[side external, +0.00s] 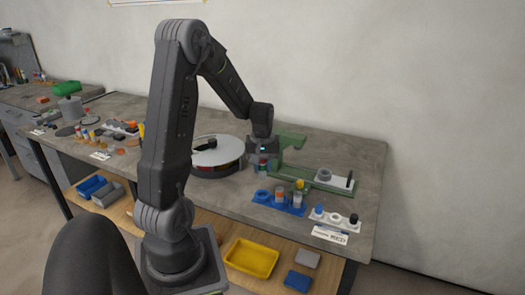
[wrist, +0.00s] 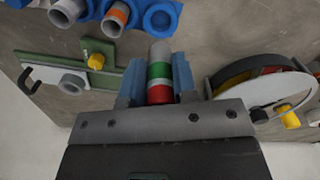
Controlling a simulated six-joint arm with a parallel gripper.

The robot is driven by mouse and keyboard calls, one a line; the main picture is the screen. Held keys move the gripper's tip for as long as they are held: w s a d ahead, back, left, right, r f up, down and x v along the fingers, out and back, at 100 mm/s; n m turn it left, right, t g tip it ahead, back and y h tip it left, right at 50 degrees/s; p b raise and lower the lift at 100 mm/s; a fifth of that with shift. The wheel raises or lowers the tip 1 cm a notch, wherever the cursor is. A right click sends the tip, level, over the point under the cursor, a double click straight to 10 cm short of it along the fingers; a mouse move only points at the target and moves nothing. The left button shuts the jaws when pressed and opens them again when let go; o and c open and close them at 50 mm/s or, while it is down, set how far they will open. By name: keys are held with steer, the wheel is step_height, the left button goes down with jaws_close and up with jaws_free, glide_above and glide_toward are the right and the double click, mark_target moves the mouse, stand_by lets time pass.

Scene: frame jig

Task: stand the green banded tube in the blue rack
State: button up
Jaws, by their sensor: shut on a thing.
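The green banded tube (wrist: 159,71) is grey at its far end, with green and red bands, and sits between my gripper's blue fingers (wrist: 157,82) in the wrist view. My gripper (side external: 263,167) is shut on it; in the side view the tube is small and mostly hidden by the fingers. The blue rack (side external: 262,197) stands on the bench, in front and to the right of my gripper in the side view. Part of the rack (wrist: 163,18) shows at the wrist view's top edge.
A round turntable with a white top (side external: 217,151) stands left of my gripper. A green fixture (side external: 327,187) with a grey ring and a black post lies behind the rack. A white holder (side external: 333,217) with small caps is right of the rack. Bare bench lies farther right.

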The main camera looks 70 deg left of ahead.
steer(key=shift+f, duration=2.8)
steer(key=shift+f, duration=0.15)
steer(key=shift+f, duration=1.05)
steer(key=o, duration=1.2)
steer(key=shift+c, duration=0.2)
steer(key=shift+r, duration=0.75)
